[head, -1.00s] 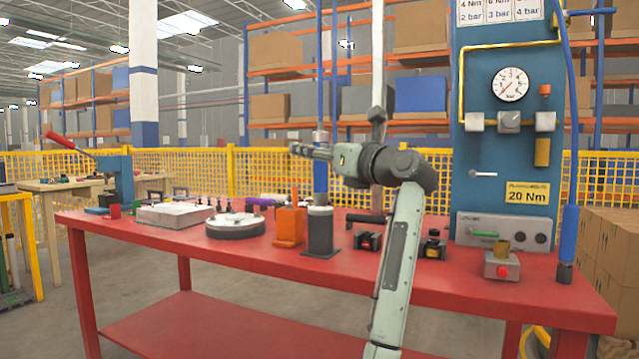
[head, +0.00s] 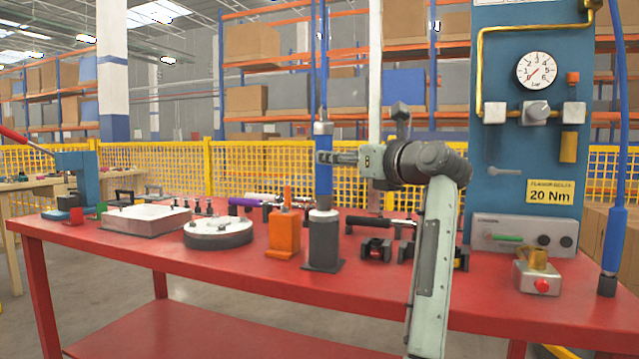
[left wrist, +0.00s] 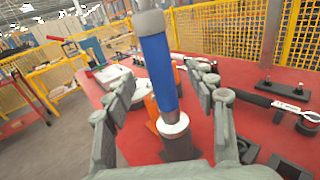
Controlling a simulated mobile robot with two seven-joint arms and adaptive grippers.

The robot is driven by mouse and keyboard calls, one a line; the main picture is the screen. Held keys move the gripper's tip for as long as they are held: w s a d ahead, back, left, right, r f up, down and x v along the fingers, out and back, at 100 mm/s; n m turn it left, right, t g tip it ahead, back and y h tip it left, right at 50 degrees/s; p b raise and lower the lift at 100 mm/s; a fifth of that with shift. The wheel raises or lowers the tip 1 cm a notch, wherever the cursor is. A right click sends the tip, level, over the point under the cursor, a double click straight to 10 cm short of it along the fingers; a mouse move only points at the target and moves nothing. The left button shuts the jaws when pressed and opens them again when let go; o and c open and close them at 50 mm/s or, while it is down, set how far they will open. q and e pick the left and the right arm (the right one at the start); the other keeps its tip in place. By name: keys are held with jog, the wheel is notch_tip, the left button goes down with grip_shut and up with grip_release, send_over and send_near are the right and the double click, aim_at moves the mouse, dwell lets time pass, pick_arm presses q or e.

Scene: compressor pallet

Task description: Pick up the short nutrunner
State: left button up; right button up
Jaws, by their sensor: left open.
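A blue nutrunner (head: 324,185) hangs upright on a blue line above a dark grey holder (head: 323,240) with a pale rim, its lower end at that rim. I take this to be the short nutrunner. My left gripper (head: 325,158) is level with its upper part. In the left wrist view the blue body (left wrist: 160,72) stands between my open fingers (left wrist: 167,82), leaning slightly in the picture. A gap shows on both sides, so the fingers do not appear to grip it. My right gripper is not in view.
An orange block (head: 284,235) stands just left of the holder on the red table (head: 240,275). A round fixture (head: 218,238) and a white box (head: 145,217) lie further left. A longer blue tool (head: 614,235) hangs at the right, beside the blue panel (head: 510,75).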

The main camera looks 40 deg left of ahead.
pick_arm(q)
jog(key=x, duration=0.6)
jog(key=shift+a+r, duration=0.15)
jog(key=shift+a, duration=0.25)
grip_shut()
jog(key=shift+r, duration=0.15)
